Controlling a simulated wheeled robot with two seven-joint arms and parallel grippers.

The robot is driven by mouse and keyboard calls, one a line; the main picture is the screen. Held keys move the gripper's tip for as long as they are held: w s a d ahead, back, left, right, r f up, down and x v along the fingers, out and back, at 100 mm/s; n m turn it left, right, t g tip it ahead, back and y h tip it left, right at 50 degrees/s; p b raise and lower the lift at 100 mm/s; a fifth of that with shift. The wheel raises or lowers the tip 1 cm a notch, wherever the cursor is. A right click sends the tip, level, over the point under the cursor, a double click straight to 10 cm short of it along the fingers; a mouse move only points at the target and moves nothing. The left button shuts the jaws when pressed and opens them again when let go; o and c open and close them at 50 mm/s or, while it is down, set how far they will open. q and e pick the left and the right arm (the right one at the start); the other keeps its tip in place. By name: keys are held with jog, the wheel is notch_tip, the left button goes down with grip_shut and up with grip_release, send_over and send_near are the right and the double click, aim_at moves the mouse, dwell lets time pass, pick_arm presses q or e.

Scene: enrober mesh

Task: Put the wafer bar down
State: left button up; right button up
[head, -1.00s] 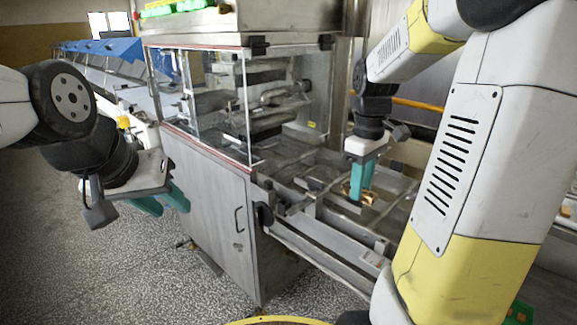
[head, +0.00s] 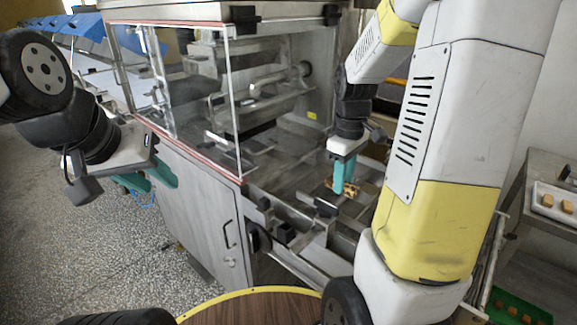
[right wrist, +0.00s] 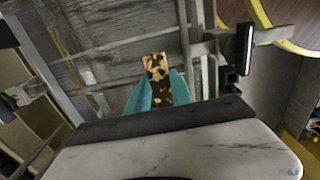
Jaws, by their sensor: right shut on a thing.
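The wafer bar (head: 347,189) is brown with light patches, held low over the machine's metal frame in the head view. My right gripper (head: 341,182) has teal fingers shut on it. The right wrist view shows the wafer bar (right wrist: 157,68) upright between the fingers of my right gripper (right wrist: 159,90), its end sticking out past them. Whether the bar touches anything below cannot be told. My left gripper (head: 149,180) is at the left, in front of the cabinet, its teal fingers apart and nothing seen between them.
The enrober machine (head: 195,205) has a clear-walled housing and metal rails. A round brown table (head: 255,308) with yellow rim is at the bottom. A white tray (head: 538,207) with several light brown pieces stands at the right, above a green tray (head: 540,316).

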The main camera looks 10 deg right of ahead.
send_over(299, 182)
jog(key=shift+s+d+f, duration=0.1)
jog(key=shift+f, duration=2.3)
jog(key=shift+f, duration=0.1)
jog(key=o, duration=0.5)
jog(key=shift+f, duration=0.1)
jog(key=o, duration=0.5)
